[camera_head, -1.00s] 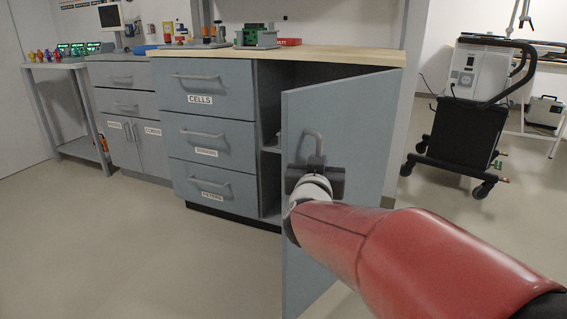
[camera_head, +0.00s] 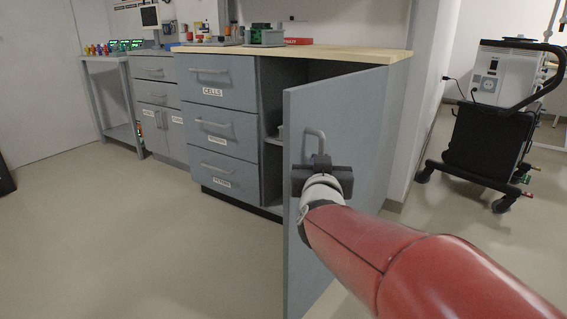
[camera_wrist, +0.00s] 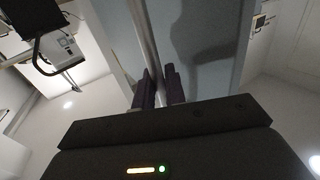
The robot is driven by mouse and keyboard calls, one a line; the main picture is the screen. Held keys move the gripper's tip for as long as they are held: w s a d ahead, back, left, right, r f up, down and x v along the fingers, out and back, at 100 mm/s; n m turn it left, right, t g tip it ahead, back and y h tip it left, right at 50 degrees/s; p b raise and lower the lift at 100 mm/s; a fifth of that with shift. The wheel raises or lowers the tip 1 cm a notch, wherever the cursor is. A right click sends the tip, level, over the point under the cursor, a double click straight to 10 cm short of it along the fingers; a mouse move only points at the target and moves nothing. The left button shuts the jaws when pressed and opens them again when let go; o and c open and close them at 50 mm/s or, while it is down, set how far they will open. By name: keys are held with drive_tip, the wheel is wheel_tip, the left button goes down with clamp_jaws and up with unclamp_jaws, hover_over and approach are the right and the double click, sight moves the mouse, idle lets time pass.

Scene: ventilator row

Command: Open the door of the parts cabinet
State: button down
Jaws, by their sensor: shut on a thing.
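The parts cabinet door (camera_head: 362,125) is a blue-grey panel on the right of the cabinet, standing wide open toward me. Its grey bar handle (camera_head: 315,140) is on the door face. My gripper (camera_head: 321,162) is shut on the lower part of that handle. In the wrist view, the two dark fingers of my gripper (camera_wrist: 160,88) close around the handle bar (camera_wrist: 144,45), with the door panel (camera_wrist: 195,40) behind. The fingertips are partly hidden in the head view. The cabinet's opening (camera_head: 275,105) shows dark behind the door, with a shelf inside.
Labelled drawers (camera_head: 215,125) fill the cabinet's left part under a wooden top (camera_head: 300,52). A wheeled cart with a ventilator (camera_head: 490,120) stands to the right. A smaller cabinet (camera_head: 160,105) is at the left. The floor (camera_head: 120,230) at front left is clear.

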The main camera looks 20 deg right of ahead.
drive_tip(key=shift+d+r, duration=0.15)
drive_tip(key=shift+d, duration=0.15)
drive_tip(key=c, duration=1.5)
unclamp_jaws()
drive_tip(key=shift+d, duration=0.1)
drive_tip(key=shift+c, duration=0.2)
drive_tip(key=p+v, duration=0.1)
drive_tip(key=v, duration=0.7)
drive_tip(key=shift+w+a+p, duration=0.15)
drive_tip(key=shift+a+p, duration=0.05)
drive_tip(key=shift+p, duration=0.15)
